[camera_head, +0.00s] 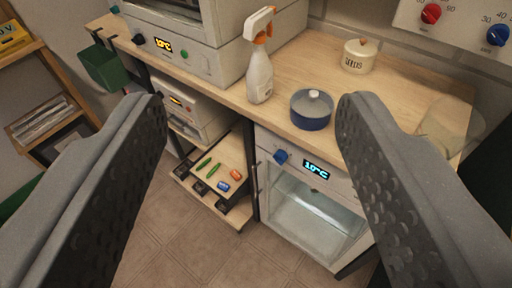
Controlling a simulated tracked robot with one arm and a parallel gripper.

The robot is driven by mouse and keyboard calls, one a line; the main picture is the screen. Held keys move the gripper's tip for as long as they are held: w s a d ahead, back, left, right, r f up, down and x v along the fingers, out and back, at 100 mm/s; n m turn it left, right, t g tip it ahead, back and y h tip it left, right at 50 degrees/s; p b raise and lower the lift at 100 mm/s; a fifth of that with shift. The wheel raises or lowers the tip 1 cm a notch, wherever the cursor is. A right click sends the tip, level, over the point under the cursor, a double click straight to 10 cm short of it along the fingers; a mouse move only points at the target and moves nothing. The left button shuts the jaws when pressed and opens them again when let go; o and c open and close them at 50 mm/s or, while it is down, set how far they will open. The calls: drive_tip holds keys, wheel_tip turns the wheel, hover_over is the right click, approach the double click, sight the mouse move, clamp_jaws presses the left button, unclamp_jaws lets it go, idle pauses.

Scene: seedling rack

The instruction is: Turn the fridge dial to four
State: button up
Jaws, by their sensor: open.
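The fridge (345,178) is a white unit with a glass front under the wooden counter, right of centre. Its blue dial (281,157) sits at the left of its top panel. A display (316,169) beside the dial glows cyan and seems to read 10°C. The dial's pointer and any numbers around it are too small to read. My gripper (250,103) is open and empty, its two dark fingers wide apart in the foreground. In the picture the dial lies between the fingers, well beyond them. The right finger covers part of the fridge's right side.
A spray bottle (260,78), a blue pot (311,112) and a seeds tin (359,55) stand on the counter (300,62). A low shelf (208,153) left of the fridge holds small items. A wall panel carries red (431,13) and blue (498,35) knobs. The floor (185,240) in front looks clear.

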sight(280, 158)
drive_tip(key=w+a+f+m+p, duration=0.1)
drive_tip(key=w+a+f+p, duration=0.2)
drive_tip(key=w, duration=0.5)
drive_tip(key=w+a+f+m+t+y+p, duration=0.1)
drive_tip(key=w+a+f, duration=0.35)
drive_tip(key=w, duration=0.35)
drive_tip(key=w+a+f+m+p, duration=0.15)
drive_tip(key=w+f, duration=0.25)
drive_tip(key=w, duration=0.4)
drive_tip(key=w+a+f+m+h+p, duration=0.1)
drive_tip(key=w+a+f+h+p, duration=0.1)
drive_tip(key=w+f, duration=0.5)
wheel_tip(280, 158, down, 19)
drive_tip(key=m+h+p, duration=0.3)
drive_tip(key=h, duration=0.2)
drive_tip(key=s+d+f+g+h+p, duration=0.1)
drive_tip(key=s+d+f+h+p, duration=0.2)
drive_tip(key=f, duration=0.4)
drive_tip(key=s+d+f+g+h+p, duration=0.1)
drive_tip(key=s+d+f+h, duration=0.1)
drive_tip(key=s+f, duration=0.35)
drive_tip(key=f+b+x, duration=0.1)
drive_tip(key=b+x, duration=0.1)
drive_tip(key=x, duration=1.3)
